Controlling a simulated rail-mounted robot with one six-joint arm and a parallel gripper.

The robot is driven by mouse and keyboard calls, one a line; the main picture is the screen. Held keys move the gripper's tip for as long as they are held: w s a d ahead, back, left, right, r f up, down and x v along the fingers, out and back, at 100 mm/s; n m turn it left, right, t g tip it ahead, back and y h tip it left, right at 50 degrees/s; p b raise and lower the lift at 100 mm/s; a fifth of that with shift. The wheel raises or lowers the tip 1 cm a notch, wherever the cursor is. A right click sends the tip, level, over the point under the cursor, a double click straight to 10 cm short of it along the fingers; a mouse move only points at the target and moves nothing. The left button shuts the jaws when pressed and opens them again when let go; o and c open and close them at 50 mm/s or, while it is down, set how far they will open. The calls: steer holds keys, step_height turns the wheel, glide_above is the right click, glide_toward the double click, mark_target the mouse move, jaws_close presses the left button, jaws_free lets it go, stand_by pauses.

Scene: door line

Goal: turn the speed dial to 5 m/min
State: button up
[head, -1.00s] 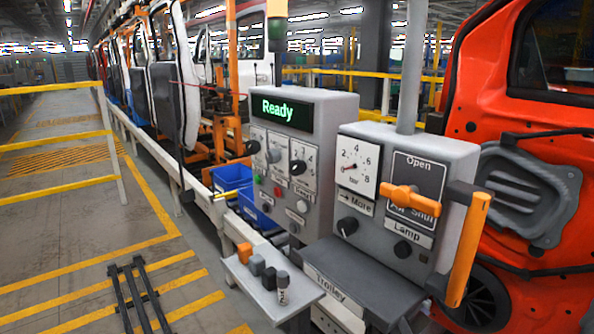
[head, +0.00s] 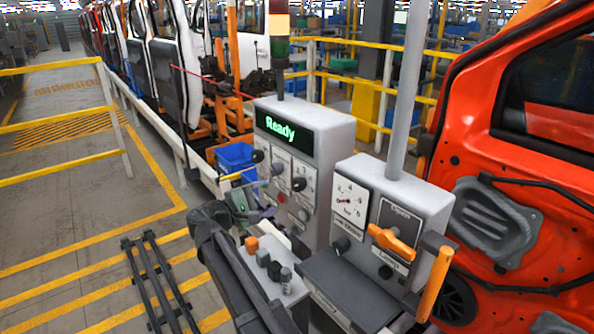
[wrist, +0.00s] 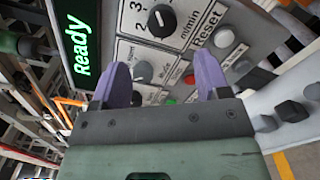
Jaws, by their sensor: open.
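The speed dial (head: 298,184) is a dark round knob on a white numbered plate, at the right of the dial row on the grey console under the green "Ready" display. In the wrist view the speed dial (wrist: 161,20) is at the top, beside the figures 2 and 3 and an "m/min" label. Its pointer's exact setting is hard to read. My gripper (wrist: 164,78) is open and empty, with two purple fingers spread before the console, apart from the dial. In the head view my gripper (head: 262,202) is left of the console face, partly blurred together with its surroundings.
A red button (wrist: 189,79) and the grey Reset button (wrist: 224,38) are close to the dial. A red car door body is at right.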

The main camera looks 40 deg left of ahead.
mark_target(294, 186)
steer(key=x, duration=1.1)
steer(key=shift+f, duration=0.15)
steer(key=c, duration=0.9)
steer(key=shift+m, duration=0.4)
steer(key=m, duration=0.4)
steer(key=shift+m, duration=0.3)
steer(key=m, duration=0.4)
steer(key=shift+m, duration=0.3)
steer(key=o, duration=0.9)
